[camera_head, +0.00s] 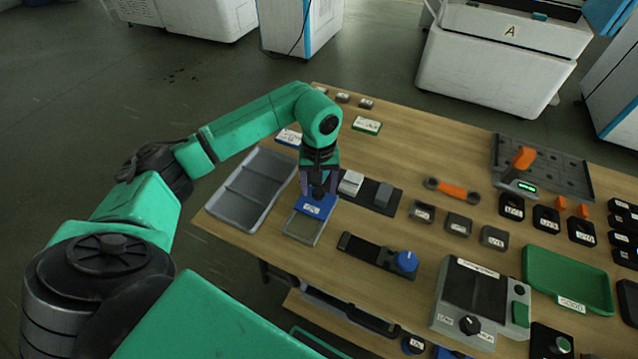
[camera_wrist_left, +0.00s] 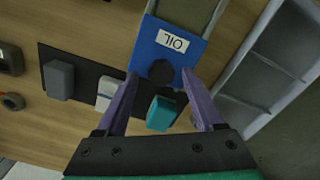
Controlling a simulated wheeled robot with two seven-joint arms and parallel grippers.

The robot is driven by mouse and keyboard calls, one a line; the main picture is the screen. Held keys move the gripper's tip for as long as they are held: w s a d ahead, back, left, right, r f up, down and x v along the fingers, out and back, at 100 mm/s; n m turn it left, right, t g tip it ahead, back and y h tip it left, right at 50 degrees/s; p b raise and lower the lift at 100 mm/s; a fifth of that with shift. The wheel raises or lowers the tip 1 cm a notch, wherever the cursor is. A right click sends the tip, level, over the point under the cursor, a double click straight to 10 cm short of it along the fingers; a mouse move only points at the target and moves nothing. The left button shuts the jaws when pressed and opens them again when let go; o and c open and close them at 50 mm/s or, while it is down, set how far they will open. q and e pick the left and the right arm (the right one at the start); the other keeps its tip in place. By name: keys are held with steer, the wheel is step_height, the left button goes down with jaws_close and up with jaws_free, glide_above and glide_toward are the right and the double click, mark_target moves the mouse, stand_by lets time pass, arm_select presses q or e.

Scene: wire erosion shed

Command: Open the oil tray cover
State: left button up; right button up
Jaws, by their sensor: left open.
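The blue oil tray cover (camera_head: 316,207) is labelled OIL and lies over one end of a small shallow tray (camera_head: 303,230) on the table; the other end shows uncovered. In the left wrist view the cover (camera_wrist_left: 178,41) has a round dark knob (camera_wrist_left: 161,72). My left gripper (camera_head: 318,190) is open, pointing down over the cover. In the wrist view its purple fingers (camera_wrist_left: 160,76) stand on either side of the knob, with gaps visible; I cannot tell their height against it. My right gripper is not in view.
A grey divided tray (camera_head: 243,190) lies left of the oil tray. A dark plate (camera_wrist_left: 85,72) with grey, white and teal blocks is close on the other side. A black bar with a blue knob (camera_head: 405,261) lies nearer the front. Several small boxes and tools fill the right side.

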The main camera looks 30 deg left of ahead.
mark_target(319, 190)
arm_select(q)
step_height(319, 190, up, 15)
steer(key=shift+f+b, duration=0.2)
steer(key=shift+b, duration=0.25)
steer(key=shift+f, duration=0.1)
